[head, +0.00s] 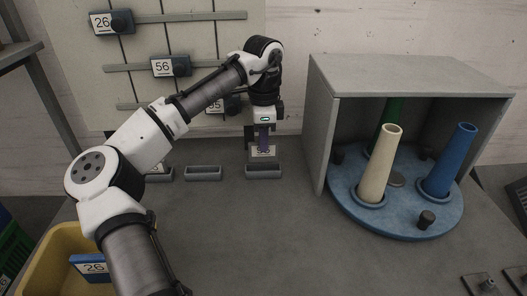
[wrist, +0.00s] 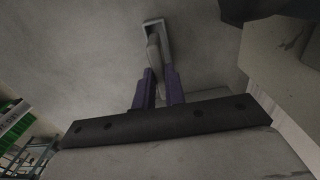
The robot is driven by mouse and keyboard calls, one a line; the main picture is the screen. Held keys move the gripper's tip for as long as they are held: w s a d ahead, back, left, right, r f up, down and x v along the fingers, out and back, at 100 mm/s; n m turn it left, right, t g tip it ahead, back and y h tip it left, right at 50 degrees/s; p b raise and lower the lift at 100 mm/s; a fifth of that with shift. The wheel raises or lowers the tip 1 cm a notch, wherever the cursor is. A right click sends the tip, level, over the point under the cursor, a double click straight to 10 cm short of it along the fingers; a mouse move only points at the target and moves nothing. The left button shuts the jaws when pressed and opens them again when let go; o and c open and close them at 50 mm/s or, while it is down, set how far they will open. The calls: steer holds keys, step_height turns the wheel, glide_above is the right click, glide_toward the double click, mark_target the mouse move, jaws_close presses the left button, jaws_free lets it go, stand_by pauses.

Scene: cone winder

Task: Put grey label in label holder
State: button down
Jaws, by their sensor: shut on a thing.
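My gripper (head: 263,143) is shut on the grey label (head: 263,151), a small upright plate with a pale face and dark digits. It points down at the right-hand label holder (head: 263,173), a small grey open trough on the table. The label's lower edge is at or just above the holder; I cannot tell whether it is inside. In the wrist view, the purple fingers (wrist: 158,88) grip the label (wrist: 153,52) edge-on, and its far end overlaps the holder (wrist: 155,23).
The middle label holder (head: 203,173) is empty; the left one (head: 158,173) is partly hidden by my arm. A grey hood (head: 322,130) over a blue turntable (head: 395,222) with cones stands right. A yellow bin (head: 45,262) holds a blue label (head: 90,266). Labelled rails hang behind.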

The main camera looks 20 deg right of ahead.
mark_target(263, 161)
steer(key=shift+f, duration=2.05)
steer(key=shift+f, duration=0.15)
steer(key=c, duration=1.5)
jaws_free()
steer(key=shift+o, duration=0.2)
step_height(263, 161, up, 12)
steer(key=shift+r, duration=0.15)
steer(key=shift+s, duration=0.1)
